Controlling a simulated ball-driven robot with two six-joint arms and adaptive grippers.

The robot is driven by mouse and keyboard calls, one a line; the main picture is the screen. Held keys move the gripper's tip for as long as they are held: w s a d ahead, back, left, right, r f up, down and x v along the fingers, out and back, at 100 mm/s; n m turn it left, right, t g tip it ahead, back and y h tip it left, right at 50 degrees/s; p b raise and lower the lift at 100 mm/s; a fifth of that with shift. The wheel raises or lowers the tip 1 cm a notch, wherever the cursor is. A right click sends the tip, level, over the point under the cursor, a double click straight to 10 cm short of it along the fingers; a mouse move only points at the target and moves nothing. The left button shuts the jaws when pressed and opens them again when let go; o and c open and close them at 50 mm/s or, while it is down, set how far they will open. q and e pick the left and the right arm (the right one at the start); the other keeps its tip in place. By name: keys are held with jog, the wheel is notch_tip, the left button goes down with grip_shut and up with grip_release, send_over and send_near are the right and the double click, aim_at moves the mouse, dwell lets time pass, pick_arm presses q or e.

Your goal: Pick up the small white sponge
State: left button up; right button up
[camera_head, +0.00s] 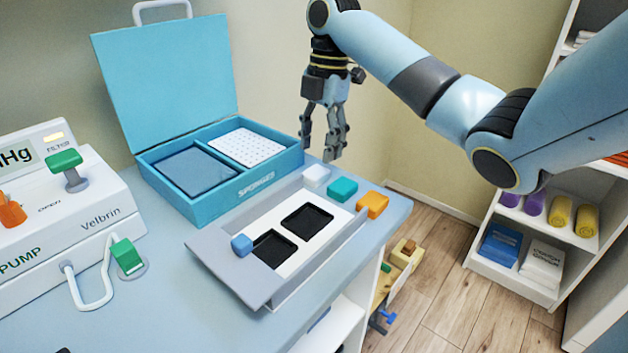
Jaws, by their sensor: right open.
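A small white sponge (316,176) sits at the far end of the grey-and-white tray (222,256), beside a teal block (342,189). My right gripper (319,149) hangs open and empty with its fingers pointing down. In the picture its fingertips are just above the white sponge; they appear apart from it, though the exact height gap is hard to tell. My left gripper is not in view.
An open blue box (222,202) marked for sponges stands behind the tray. An orange block (372,205) and a blue block (242,245) are at the tray's edges. A white pump machine (62,229) stands left. A shelf (511,272) is at right.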

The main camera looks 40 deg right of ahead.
aim_at(316, 172)
jog(key=f, duration=0.4)
jog(key=shift+a+f, duration=0.35)
jog(key=shift+f, duration=0.3)
jog(key=shift+c, duration=0.3)
jog(key=c, duration=0.6)
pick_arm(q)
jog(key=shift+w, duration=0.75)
pick_arm(e)
jog(key=shift+c, duration=0.2)
jog(key=shift+r, duration=0.1)
jog(key=shift+w+r, duration=0.1)
jog(key=shift+r, duration=0.5)
notch_tip(316, 172, up, 3)
jog(key=shift+f, duration=0.15)
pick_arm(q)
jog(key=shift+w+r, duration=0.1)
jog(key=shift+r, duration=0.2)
pick_arm(e)
jog(key=s+d+r, duration=0.6)
jog(key=d+r, duration=0.1)
jog(key=d, duration=0.2)
jog(key=shift+s+d, duration=0.3)
jog(key=shift+s, duration=0.05)
